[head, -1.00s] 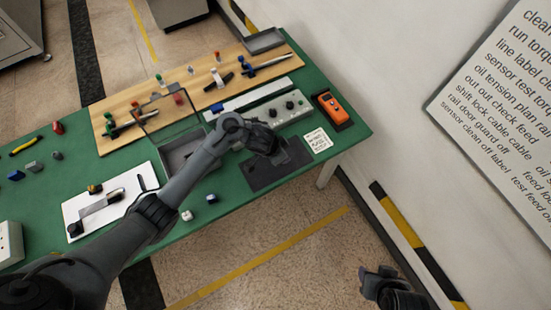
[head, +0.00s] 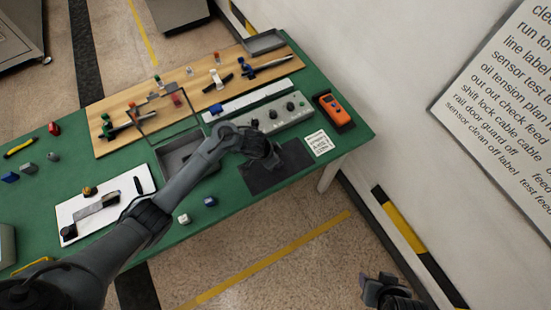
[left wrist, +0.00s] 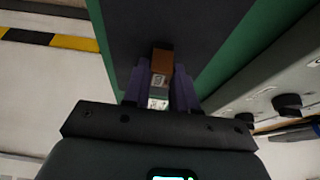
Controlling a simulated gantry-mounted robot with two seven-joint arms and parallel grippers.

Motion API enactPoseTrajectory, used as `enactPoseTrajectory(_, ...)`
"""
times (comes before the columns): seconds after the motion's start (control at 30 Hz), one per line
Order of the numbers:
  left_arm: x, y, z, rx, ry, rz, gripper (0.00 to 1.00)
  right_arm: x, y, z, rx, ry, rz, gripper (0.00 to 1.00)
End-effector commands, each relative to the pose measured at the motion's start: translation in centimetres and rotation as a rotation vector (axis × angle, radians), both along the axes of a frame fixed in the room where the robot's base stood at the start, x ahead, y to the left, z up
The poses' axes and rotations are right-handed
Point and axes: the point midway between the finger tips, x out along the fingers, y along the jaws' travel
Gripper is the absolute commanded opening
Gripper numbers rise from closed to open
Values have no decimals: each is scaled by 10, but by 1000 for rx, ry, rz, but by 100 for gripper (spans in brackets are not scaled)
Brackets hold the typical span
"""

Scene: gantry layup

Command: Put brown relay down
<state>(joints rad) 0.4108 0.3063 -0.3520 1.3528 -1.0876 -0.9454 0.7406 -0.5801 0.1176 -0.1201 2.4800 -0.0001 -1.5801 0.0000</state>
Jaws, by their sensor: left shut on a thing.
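The brown relay (left wrist: 162,60) sits between the purple fingers of my left gripper (left wrist: 160,85) in the left wrist view. Its brown end points away from the gripper, and a pale, labelled part shows between the fingers. The dark mat (left wrist: 160,20) lies beyond it; whether the relay touches the mat I cannot tell. In the head view my left gripper (head: 272,160) is over the back part of the dark mat (head: 275,180), and it hides the relay. My right gripper (head: 382,285) is beyond the table's front edge, over the floor, its finger opening unclear.
A grey control box with knobs (head: 262,124) stands just behind the mat. A white card (head: 319,143) and an orange meter (head: 333,106) are to its right. A dark open tray (head: 178,157) and a white board (head: 75,212) are to the left.

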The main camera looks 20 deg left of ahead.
Motion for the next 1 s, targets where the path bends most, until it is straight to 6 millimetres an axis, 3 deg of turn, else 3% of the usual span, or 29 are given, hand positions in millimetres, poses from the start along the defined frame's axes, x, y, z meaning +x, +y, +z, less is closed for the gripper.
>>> enactPoseTrajectory(0.2, 0, 0, -5, 0, 0, 0, 0, 0, 0, -2, 1, 0, -1, 49)
enactPoseTrajectory(0.23, 0, 0, -4, 0, 0, 0, 31, 0, 0, -1, 1, 0, -1, 49)
enactPoseTrajectory(0.37, 0, 0, -4, 0, 0, 0, 51, 0, 0, -1, 0, 0, -1, 49)
enactPoseTrajectory(0.77, 0, 0, 2, -1, -1, 0, 52, 0, -1, 1, -2, 0, 1, 49)
enactPoseTrajectory(1.0, -9, 8, 34, 0, -2, -1, 52, 0, -1, 19, -5, 0, 4, 49)
